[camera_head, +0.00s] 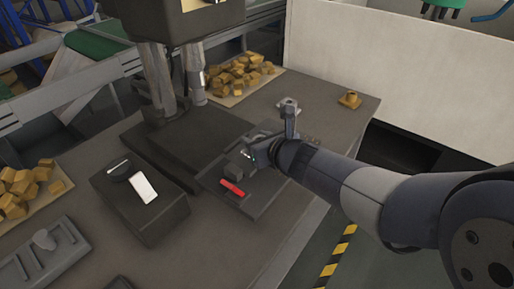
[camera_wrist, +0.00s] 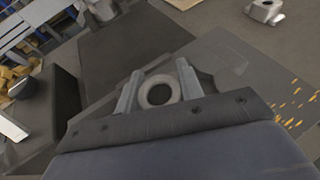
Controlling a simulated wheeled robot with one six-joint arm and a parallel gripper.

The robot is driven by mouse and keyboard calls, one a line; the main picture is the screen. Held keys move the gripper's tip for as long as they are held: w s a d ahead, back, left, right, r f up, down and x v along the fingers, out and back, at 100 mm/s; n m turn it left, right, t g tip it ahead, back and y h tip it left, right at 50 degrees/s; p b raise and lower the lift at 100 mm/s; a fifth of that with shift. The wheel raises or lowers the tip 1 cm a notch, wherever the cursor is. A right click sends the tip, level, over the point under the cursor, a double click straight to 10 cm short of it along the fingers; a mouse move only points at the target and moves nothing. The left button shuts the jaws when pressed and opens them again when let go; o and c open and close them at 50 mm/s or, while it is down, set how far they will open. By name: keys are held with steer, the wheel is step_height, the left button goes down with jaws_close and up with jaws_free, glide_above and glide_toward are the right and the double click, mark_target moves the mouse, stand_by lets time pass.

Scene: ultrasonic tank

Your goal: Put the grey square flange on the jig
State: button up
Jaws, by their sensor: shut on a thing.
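My gripper (camera_wrist: 158,90) is shut on a grey flange (camera_wrist: 158,78), whose round ring and centre hole show between the two fingers. In the head view my gripper (camera_head: 251,157) is low over a dark plate (camera_head: 250,207) with a red bar (camera_head: 232,187) and a dark block (camera_head: 234,172); this looks like the jig. The head view does not clearly show the held flange apart from my gripper. I cannot tell whether the flange touches the jig. The gripper body hides the near part of the plate in the wrist view.
Another grey part (camera_wrist: 265,12) stands on the table beyond my gripper. A brass-coloured flange (camera_head: 349,99) is near the right table edge. A black box (camera_head: 150,217) with a white panel stands left of the plate. A machine column (camera_head: 158,80) rises behind; a grey tray (camera_head: 40,262) is front left.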

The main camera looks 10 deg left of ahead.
steer(key=shift+f, duration=0.45)
steer(key=shift+f+b, duration=0.2)
steer(key=shift+b, duration=0.15)
steer(key=o, duration=0.9)
steer(key=shift+c, duration=0.2)
steer(key=shift+r, duration=0.15)
steer(key=shift+r+p, duration=0.2)
steer(key=shift+p, duration=0.25)
steer(key=p+v, duration=0.3)
steer(key=v, duration=0.8)
steer(key=shift+f, duration=0.15)
steer(key=shift+s+d, duration=0.35)
steer(key=shift+d, duration=0.05)
